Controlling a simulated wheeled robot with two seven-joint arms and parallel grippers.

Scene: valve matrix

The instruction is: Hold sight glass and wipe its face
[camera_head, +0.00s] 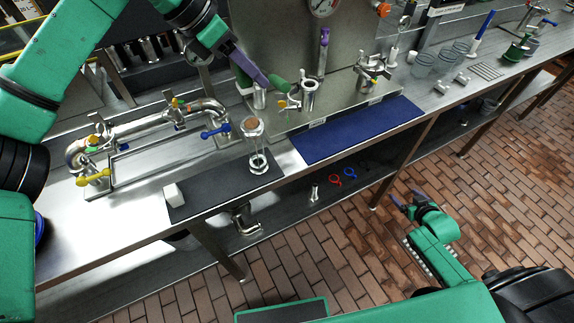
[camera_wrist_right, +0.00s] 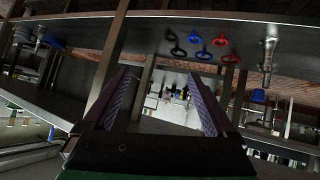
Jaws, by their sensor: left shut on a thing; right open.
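The sight glass (camera_head: 257,145) appears to be the clear upright cylinder with metal ends and a brownish top, standing on the black mat (camera_head: 218,190). A small white block (camera_head: 173,195), possibly the wipe, lies at the mat's left end. My left gripper (camera_head: 262,84) is above and behind the sight glass, apart from it. It is shut at a steel fitting (camera_head: 259,97) with green parts beside it; the fingers hide the exact contact. My right gripper (camera_head: 409,198) is open and empty, low in front of the bench. Its spread purple fingers show in the right wrist view (camera_wrist_right: 158,105).
Piping with yellow and blue valve handles (camera_head: 140,130) stands left of the sight glass. A blue mat (camera_head: 358,130) lies to the right, in front of clamp fittings. Clear cups (camera_head: 423,66) stand further right. The lower shelf holds red and blue rings (camera_head: 342,176).

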